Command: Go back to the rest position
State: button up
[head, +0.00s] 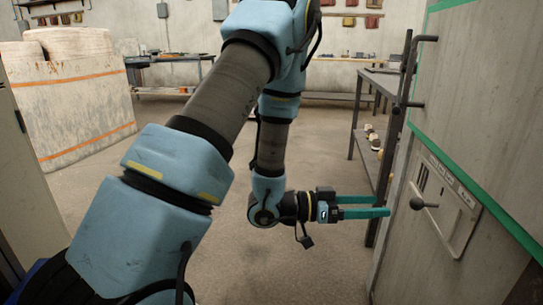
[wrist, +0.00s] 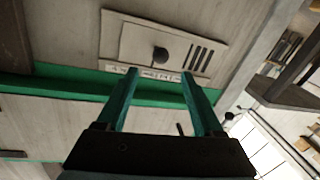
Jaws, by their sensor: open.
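My gripper (head: 388,206) is at the right in the head view, with its two green fingers pointing right toward a grey panel wall. The fingers are apart and nothing is between them. In the wrist view my gripper (wrist: 160,72) also shows open and empty. Just beyond the fingertips is a control plate (wrist: 205,30) with a dark round knob (wrist: 160,54) and several dark slots. In the head view this plate (head: 442,200) and knob (head: 424,204) are to the right of the fingertips. I cannot tell whether the fingers touch the panel.
The grey panel (head: 480,80) with green edging fills the right side and carries a dark bar handle (head: 403,75). A shelf rack (head: 362,120) stands behind it. The floor (head: 320,265) in the middle is clear.

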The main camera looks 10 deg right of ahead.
jog(key=w+a+f+n+t+y, duration=0.1)
jog(key=w+a+n+t+y, duration=0.3)
jog(key=w, duration=0.4)
jog(key=w+a+f+n+t+y, duration=0.1)
jog(key=w+a+t+y, duration=0.2)
jog(key=w+a+t, duration=0.35)
jog(key=a+n+g+y, duration=0.3)
jog(key=a+n+y, duration=0.6)
jog(key=a, duration=1.3)
jog(key=s+a+r+n+g+y, duration=0.1)
jog(key=s+a+r+n+g, duration=0.15)
jog(key=s+a, duration=0.45)
notch_tip(320, 180, up, 27)
jog(key=s+d+p, duration=0.1)
jog(key=d+p, duration=0.1)
jog(key=p, duration=2.6)
jog(key=shift+d, duration=0.2)
jog(key=shift+s, duration=0.1)
